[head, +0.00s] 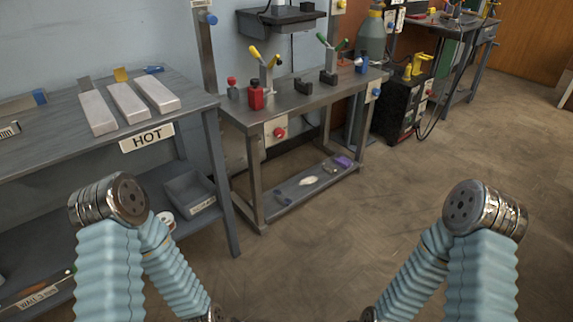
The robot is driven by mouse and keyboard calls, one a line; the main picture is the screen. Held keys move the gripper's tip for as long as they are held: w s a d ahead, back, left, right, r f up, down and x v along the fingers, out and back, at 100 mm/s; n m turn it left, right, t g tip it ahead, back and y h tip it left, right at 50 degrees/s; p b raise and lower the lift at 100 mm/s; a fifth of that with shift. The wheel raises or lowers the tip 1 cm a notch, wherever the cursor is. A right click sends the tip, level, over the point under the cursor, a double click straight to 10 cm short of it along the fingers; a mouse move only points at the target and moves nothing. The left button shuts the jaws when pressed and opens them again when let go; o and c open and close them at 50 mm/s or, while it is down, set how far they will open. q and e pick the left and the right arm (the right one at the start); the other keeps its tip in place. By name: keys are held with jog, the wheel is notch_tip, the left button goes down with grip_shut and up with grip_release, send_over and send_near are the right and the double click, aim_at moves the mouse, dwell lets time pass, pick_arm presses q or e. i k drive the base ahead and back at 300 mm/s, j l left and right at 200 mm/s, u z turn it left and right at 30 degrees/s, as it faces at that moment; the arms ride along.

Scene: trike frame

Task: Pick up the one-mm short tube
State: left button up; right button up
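I cannot make out the one-mm short tube anywhere in the head view. On the lower left shelf, a label (38,296) reads about "WALL 3 mm". A cut-off label (9,130) at the left edge of the upper bench ends in "mm"; its number is out of frame. My two arms show at the bottom left and bottom right with bent elbows and pale blue sleeves. Both grippers are below the frame, so their state does not show.
The left bench (60,138) holds several pale metal blocks (128,101) above a HOT sign (146,138). A grey bin (189,192) sits on its lower shelf. A second metal table (300,105) carries red containers (256,97) and tools. Floor (330,250) between my arms is clear.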

aim_at(278, 196)
jog(key=i+l, duration=0.25)
jog(key=l, duration=0.15)
jog(key=i+l+u, duration=0.1)
jog(key=i+l, duration=0.35)
jog(key=l, duration=0.3)
jog(key=i+l+u, duration=0.25)
jog(key=i+l, duration=0.75)
jog(key=i, duration=0.15)
